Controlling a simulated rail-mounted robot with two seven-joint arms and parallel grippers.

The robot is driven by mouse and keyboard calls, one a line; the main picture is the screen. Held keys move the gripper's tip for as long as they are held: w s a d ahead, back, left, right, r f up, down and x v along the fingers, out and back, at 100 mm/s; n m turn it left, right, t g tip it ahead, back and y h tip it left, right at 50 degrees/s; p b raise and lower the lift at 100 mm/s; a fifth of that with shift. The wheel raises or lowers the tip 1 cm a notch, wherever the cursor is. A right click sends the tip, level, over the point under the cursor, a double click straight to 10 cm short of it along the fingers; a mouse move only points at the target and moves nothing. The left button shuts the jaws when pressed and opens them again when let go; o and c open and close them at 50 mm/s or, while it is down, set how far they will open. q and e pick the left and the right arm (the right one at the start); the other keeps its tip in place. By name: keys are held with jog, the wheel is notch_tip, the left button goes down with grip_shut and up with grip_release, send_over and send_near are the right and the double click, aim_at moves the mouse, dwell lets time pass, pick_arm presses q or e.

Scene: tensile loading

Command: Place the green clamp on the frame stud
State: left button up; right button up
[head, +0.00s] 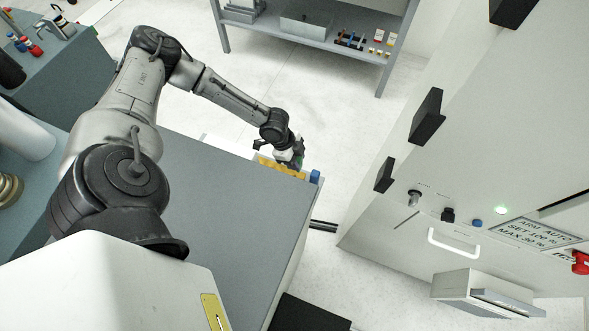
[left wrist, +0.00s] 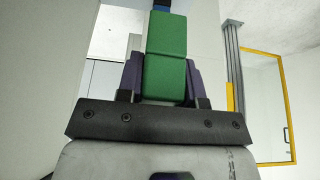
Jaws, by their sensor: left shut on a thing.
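My left gripper (head: 297,160) is at the far right corner of the grey bench, low beside a yellow part and a blue part. In the left wrist view, the green clamp (left wrist: 165,62) sits between its two dark fingers, and the gripper is shut on it. The clamp points away from the gripper, toward a small blue piece (left wrist: 161,4) at the top edge of that view. In the head view only a speck of green shows at the fingertips. I cannot make out the frame stud for certain. My right gripper is not in view.
The grey bench top (head: 225,205) is clear below the arm. The blue part (head: 315,176) and yellow part (head: 280,167) are at its far edge. A white cabinet with black blocks and a handle (head: 453,243) stands at right. A shelf (head: 335,44) with small items is at the back.

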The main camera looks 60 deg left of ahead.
pick_arm(q)
notch_tip(320, 180, down, 6)
jog(key=shift+f+b, duration=0.25)
jog(key=shift+b, duration=0.1)
jog(key=shift+f, duration=1.55)
jog(key=o, duration=0.9)
jog(key=shift+o, duration=0.2)
jog(key=shift+r, duration=0.1)
